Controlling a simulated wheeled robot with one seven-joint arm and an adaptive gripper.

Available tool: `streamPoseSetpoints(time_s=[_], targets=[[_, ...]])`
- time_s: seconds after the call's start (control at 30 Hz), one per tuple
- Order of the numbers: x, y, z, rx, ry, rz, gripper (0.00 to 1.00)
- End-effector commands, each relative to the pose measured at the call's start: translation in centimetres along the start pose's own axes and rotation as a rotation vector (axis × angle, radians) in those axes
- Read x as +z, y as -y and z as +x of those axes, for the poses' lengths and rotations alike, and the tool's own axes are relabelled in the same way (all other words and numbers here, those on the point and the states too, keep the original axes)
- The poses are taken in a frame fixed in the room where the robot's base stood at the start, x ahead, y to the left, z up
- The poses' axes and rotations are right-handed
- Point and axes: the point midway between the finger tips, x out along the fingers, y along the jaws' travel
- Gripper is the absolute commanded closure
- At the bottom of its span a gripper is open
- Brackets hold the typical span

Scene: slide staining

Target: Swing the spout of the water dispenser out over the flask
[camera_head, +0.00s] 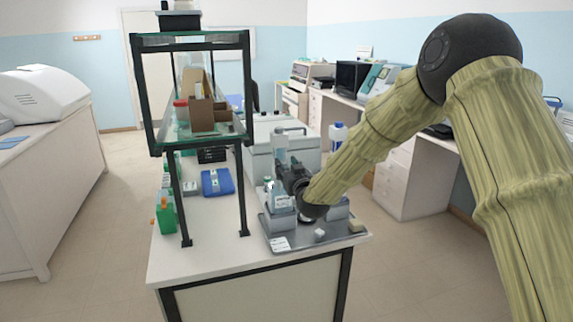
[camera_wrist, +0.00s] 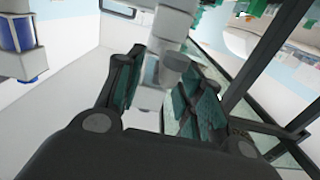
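In the head view, my gripper (camera_head: 292,178) is over the grey tray (camera_head: 300,243) on the bench, beside a pale upright piece (camera_head: 280,149) that looks like part of the water dispenser. In the wrist view, my gripper (camera_wrist: 165,85) has its two dark, teal-padded fingers apart. A whitish cylindrical part (camera_wrist: 172,38) reaches in between them; I cannot tell if either pad touches it. The spout cannot be told apart clearly. A small clear vessel with a white label (camera_head: 279,202), perhaps the flask, stands left of my gripper. My wrist hides part of the tray.
A glass-shelved rack (camera_head: 243,140) stands on the bench left of the tray, close to my gripper. A large grey box (camera_head: 262,165) is behind. Small white blocks (camera_head: 320,235) sit at the tray's front.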

Motion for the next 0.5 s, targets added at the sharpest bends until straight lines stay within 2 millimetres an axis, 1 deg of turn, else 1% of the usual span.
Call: streamPoseSetpoints(time_s=[0.13,0.43,0.47,0.5], targets=[[0.04,0.01,0.77,0.0,0.001,0.0,0.62],[0.08,-0.01,0.91,0.0,0.001,0.0,0.62],[0.08,-0.02,0.91,0.0,0.001,0.0,0.66],[0.08,-0.03,0.91,0.0,0.001,0.0,0.73]])
